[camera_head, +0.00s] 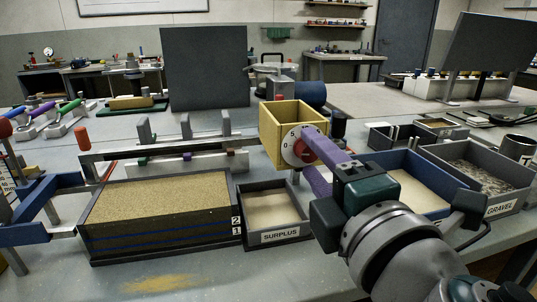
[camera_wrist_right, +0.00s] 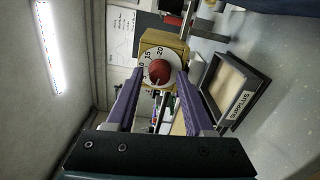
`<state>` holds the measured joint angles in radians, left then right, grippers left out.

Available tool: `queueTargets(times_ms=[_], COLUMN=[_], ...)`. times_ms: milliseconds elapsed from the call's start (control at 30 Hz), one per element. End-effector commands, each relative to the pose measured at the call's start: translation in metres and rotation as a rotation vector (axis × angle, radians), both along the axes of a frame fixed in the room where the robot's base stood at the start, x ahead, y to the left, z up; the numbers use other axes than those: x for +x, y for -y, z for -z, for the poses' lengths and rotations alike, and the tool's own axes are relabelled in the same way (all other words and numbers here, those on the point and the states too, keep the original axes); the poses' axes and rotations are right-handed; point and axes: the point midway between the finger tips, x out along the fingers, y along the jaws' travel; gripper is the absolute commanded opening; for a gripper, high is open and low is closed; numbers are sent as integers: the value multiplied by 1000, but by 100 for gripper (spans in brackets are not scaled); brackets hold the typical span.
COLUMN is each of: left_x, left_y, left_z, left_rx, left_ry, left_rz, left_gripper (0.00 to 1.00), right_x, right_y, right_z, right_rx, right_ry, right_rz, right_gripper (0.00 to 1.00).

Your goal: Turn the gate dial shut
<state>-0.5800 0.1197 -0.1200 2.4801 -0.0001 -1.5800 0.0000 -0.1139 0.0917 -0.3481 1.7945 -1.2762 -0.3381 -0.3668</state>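The gate dial (camera_head: 291,146) is a white numbered disc with a red knob, on the front of a yellow box (camera_head: 284,124). In the right wrist view the dial (camera_wrist_right: 147,65) faces me, with its red knob (camera_wrist_right: 159,71) in the middle. My right gripper (camera_head: 310,160) has purple fingers that reach up to the dial and partly hide it in the head view. In the wrist view the fingers (camera_wrist_right: 160,82) stand apart, one on each side of the knob, with gaps showing; I cannot tell any contact. My left gripper is not in view.
A sand-filled tank (camera_head: 160,205) stands left, with a SURPLUS tray (camera_head: 284,236) beside it. A blue-walled sand tray (camera_head: 440,171) and a GRAVEL tray (camera_head: 500,205) are at right. A dark panel (camera_head: 206,68) rises behind. The front of the table is mostly clear, with some spilled sand.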

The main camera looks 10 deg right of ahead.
Motion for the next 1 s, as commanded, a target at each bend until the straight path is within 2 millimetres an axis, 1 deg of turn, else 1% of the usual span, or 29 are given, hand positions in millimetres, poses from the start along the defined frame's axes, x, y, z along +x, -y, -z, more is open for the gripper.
queueTargets(times_ms=[33, 67, 100, 333, 433, 567, 700, 800, 900, 1000], left_x=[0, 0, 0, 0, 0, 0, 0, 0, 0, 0], left_y=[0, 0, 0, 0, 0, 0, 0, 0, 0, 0], left_z=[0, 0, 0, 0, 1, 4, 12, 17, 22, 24], left_rx=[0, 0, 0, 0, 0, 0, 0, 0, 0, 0], left_ry=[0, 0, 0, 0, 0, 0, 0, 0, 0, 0], left_rz=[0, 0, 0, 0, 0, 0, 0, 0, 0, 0], left_gripper=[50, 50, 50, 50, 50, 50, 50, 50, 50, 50], right_x=[0, 0, 0, -1, -8, -29, -57, -74, -87, -95], right_y=[0, 0, 0, 0, 0, 1, 2, 2, 3, 3], right_z=[0, 0, 0, 0, 1, 2, 4, 3, 3, 2], right_rx=[1, 1, 1, 2, 2, 3, 2, 2, 2, 1], right_ry=[0, 0, 0, 1, -1, -2, -3, -3, -2, -1], right_rz=[0, 0, -1, -1, -1, -1, -1, -1, -1, -1], right_gripper=[60, 63, 64, 64, 64, 64, 64, 64, 64, 64])
